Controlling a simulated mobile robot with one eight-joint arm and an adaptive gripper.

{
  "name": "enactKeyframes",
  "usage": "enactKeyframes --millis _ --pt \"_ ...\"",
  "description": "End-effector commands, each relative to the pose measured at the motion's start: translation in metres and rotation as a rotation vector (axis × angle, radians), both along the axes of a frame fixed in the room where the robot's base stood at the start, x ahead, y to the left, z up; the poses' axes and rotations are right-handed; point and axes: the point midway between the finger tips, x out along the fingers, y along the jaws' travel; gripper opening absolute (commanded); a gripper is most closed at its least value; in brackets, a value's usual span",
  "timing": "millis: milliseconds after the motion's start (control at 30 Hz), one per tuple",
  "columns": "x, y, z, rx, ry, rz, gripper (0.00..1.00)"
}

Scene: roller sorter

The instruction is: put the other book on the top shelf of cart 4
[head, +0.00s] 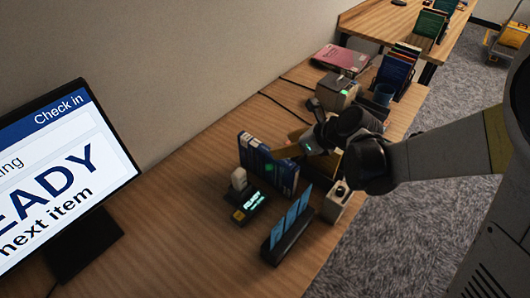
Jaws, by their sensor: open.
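A row of blue-spined books (262,160) stands upright on the wooden desk, left of my gripper. My gripper (288,147) reaches in from the right, low over the desk, with its front end close to these books. The jaws are open; their tips are small and partly hidden, and I cannot tell whether they touch a book. A pinkish-red book or folder (340,57) lies flat at the back of the desk. I cannot tell which book is the other one. A yellow cart (515,35) is partly in view at the far top right; no number is readable.
A monitor (65,175) stands at the left. A small lit device (249,205), a dark holder with blue cards (288,235) and a pale box (335,203) crowd the near desk. More upright books (394,72) stand farther back. Grey carpet (450,115) lies right of the desk.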

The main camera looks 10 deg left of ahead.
Motion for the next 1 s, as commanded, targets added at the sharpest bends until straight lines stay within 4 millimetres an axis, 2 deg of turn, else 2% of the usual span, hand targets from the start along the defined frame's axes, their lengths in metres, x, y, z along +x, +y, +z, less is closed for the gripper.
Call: enactKeyframes --millis 200,467,733,1000 --pt "0.013 0.022 -0.029 0.001 0.002 -0.001 0.54" --pt "0.021 0.033 -0.043 0.001 0.001 -0.001 0.54" --pt "0.036 0.052 -0.075 -0.001 0.000 -0.001 0.54" --pt "0.039 0.057 -0.078 -0.001 0.000 -0.004 0.54"
